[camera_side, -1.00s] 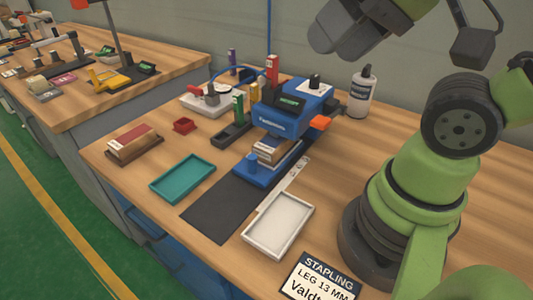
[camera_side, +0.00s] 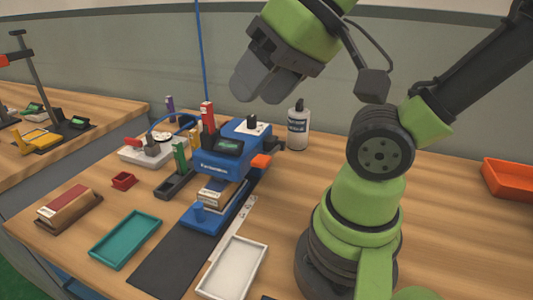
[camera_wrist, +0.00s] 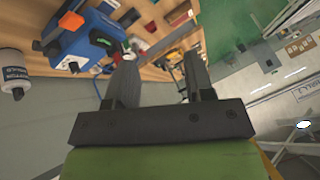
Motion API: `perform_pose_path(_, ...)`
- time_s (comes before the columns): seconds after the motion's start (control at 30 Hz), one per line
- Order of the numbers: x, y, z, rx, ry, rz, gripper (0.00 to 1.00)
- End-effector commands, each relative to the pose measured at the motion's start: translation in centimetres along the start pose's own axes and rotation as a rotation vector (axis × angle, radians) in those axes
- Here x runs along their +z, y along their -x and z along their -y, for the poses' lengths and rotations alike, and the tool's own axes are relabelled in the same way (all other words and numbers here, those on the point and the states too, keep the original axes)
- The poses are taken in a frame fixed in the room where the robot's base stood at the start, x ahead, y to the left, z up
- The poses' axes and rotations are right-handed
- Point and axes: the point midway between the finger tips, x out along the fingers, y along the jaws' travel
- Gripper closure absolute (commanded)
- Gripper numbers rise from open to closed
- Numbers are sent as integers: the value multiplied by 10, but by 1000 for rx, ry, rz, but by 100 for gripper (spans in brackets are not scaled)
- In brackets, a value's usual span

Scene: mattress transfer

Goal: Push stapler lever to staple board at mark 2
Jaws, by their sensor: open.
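The blue stapler (camera_side: 228,150) stands on the bench, with an orange lever tip (camera_side: 261,161) at its right side. The orange part also shows in the wrist view (camera_wrist: 71,21). A small light layered block (camera_side: 212,194), possibly the board, sits on the blue base under the stapler head. A pale strip with marks (camera_side: 236,225) lies along the base; I cannot read its numbers. My gripper (camera_side: 260,85) is open and empty, in the air above and behind the stapler, touching nothing. Its two fingers stand apart in the wrist view (camera_wrist: 160,65).
A white bottle (camera_side: 298,127) stands right of the stapler. An orange bin (camera_side: 508,180) is far right.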

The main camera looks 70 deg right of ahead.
Motion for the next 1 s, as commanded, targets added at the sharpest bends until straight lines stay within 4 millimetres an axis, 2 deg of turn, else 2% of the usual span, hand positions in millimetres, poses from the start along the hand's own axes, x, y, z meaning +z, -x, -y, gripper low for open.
perform_pose_path(0.43, 0, 0, 0, 0, 0, 0, 52)
perform_pose_path(0.63, -6, -2, -3, 31, 20, 24, 98)
perform_pose_path(0.67, -9, -3, -5, 45, 28, 34, 100)
perform_pose_path(0.83, -35, -12, -24, 148, 113, 150, 100)
perform_pose_path(1.0, -62, -23, -58, 220, 201, 323, 100)
